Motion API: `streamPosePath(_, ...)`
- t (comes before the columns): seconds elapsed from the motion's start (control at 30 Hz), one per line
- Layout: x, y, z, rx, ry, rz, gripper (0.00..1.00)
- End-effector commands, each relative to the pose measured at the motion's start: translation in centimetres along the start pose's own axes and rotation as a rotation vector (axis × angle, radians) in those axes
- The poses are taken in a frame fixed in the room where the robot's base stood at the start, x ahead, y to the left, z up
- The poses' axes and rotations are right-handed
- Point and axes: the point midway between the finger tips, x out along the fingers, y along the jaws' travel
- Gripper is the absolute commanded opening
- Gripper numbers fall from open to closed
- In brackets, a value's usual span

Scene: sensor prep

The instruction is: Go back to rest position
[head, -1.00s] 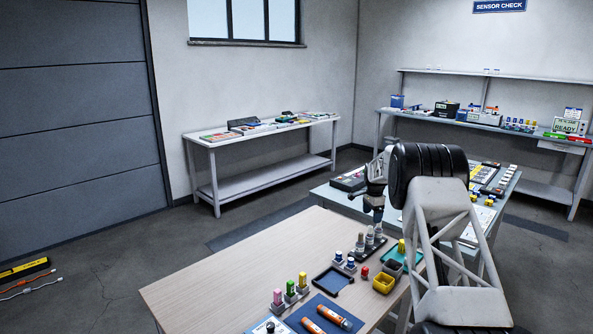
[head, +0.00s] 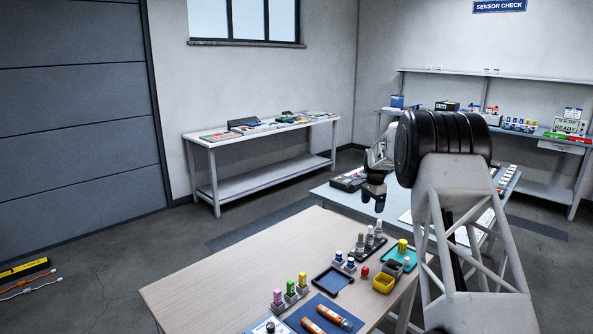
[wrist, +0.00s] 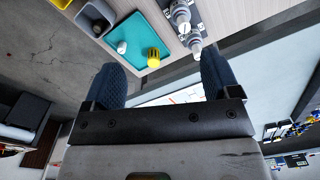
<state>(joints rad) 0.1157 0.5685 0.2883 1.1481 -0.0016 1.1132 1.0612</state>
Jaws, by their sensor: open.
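My gripper (head: 374,194) is in the air above the far right end of the wooden table (head: 240,255) in the head view. In the wrist view its two dark padded fingers (wrist: 162,84) are wide apart with nothing between them. Beyond the fingers lies a teal tray (wrist: 140,38) holding a yellow cap-like piece (wrist: 154,57) and a small white piece (wrist: 122,47). A rack of grey sensor-like pieces (head: 375,238) stands beside the tray, apart from my gripper.
The wooden table also bears a yellow bin (head: 383,283), a dark blue tray (head: 333,281), a blue mat (head: 322,318) with orange tubes, and coloured pieces in holders. A second, pale table (head: 400,208) stands close behind. The wooden table's left part is clear.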

Motion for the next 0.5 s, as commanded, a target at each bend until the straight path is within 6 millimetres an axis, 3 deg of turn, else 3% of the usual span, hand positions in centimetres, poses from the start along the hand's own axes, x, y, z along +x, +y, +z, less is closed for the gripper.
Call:
streamPosePath(0.1,-2.8,1.8,1.6,-0.045,0.005,-0.008,0.82)
streamPosePath(0.5,-10.3,8.5,6.7,-0.196,0.021,-0.03,0.82)
